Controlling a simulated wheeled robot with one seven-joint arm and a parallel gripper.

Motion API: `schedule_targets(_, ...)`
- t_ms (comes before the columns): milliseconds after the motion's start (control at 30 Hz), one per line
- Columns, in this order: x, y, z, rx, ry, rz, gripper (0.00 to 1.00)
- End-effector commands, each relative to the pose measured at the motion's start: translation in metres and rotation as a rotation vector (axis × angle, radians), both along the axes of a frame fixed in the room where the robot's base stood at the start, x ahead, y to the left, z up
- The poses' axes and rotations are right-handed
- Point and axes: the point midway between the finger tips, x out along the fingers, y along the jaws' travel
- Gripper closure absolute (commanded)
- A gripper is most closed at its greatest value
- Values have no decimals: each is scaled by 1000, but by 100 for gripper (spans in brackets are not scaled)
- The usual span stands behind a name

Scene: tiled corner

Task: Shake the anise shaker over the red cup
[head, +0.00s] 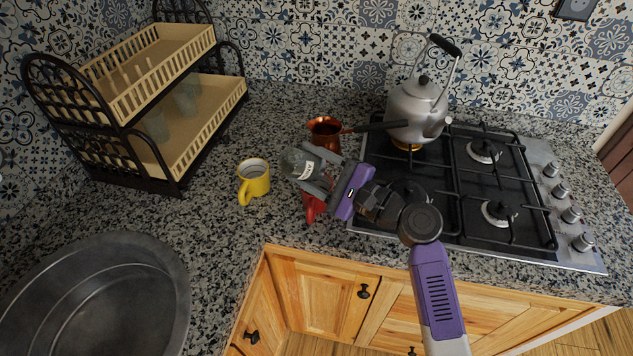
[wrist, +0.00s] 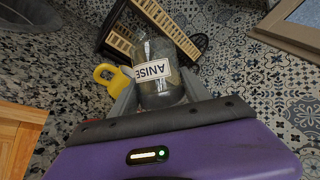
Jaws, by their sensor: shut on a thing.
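My gripper (head: 318,179) is shut on the anise shaker (head: 296,163), a clear glass jar with a white label. In the wrist view the shaker (wrist: 157,84) sits between the two fingers, and its label reads ANISE upside down. In the head view the shaker lies tilted, pointing left, above the counter. The red cup (head: 312,208) is below my gripper and mostly hidden by it; only part of its red side and handle shows. I cannot tell whether the shaker's end is over the cup's opening.
A yellow mug (head: 253,180) stands left of the shaker. A copper pot (head: 325,131) is behind it. A kettle (head: 416,108) sits on the gas stove (head: 520,215) at right. A dish rack (head: 180,185) stands at back left, a sink basin (head: 165,262) at front left.

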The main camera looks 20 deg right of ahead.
Motion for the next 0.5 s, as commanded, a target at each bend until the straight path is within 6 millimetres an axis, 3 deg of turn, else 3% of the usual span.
schedule_targets(500, 0, 0, 36, 0, -2, 0, 91)
